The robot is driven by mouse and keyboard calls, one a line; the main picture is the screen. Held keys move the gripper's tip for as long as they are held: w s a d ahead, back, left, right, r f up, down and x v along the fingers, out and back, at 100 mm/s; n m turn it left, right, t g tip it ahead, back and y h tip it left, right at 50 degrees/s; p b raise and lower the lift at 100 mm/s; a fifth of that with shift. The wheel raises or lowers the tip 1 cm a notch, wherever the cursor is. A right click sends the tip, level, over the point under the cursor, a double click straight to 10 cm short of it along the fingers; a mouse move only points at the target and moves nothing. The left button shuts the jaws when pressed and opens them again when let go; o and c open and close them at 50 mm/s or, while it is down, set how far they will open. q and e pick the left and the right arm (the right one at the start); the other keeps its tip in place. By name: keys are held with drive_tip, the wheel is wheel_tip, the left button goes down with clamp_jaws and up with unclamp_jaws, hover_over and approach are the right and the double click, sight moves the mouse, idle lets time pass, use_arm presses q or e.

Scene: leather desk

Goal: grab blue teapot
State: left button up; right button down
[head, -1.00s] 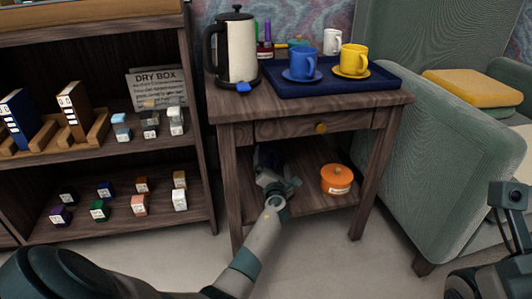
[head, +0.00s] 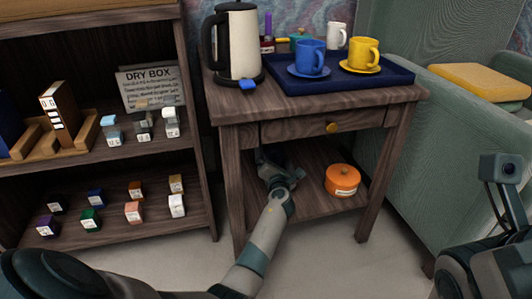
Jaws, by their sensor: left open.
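I cannot make out a blue teapot in the head view. My left arm reaches in from the lower left, and my left gripper (head: 268,160) is under the drawer of the wooden side table (head: 315,104), over its lower shelf. It is open; the fingertips are dark and small, and whatever lies behind them is hidden. An orange lidded pot (head: 342,180) sits on the lower shelf, to the right of the gripper and apart from it. Part of my right arm shows at the right edge, but its gripper does not show.
On the tabletop stand a white and black kettle (head: 237,45) and a dark blue tray (head: 357,78) with a blue cup (head: 311,57) and a yellow cup (head: 363,53). A bookshelf (head: 200,150) stands left, a green armchair (head: 440,150) right.

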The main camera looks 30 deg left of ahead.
use_arm(q)
drive_tip(key=shift+r, duration=0.1)
drive_tip(key=shift+c, duration=0.3)
drive_tip(key=c, duration=1.3)
drive_tip(key=shift+r, duration=0.15)
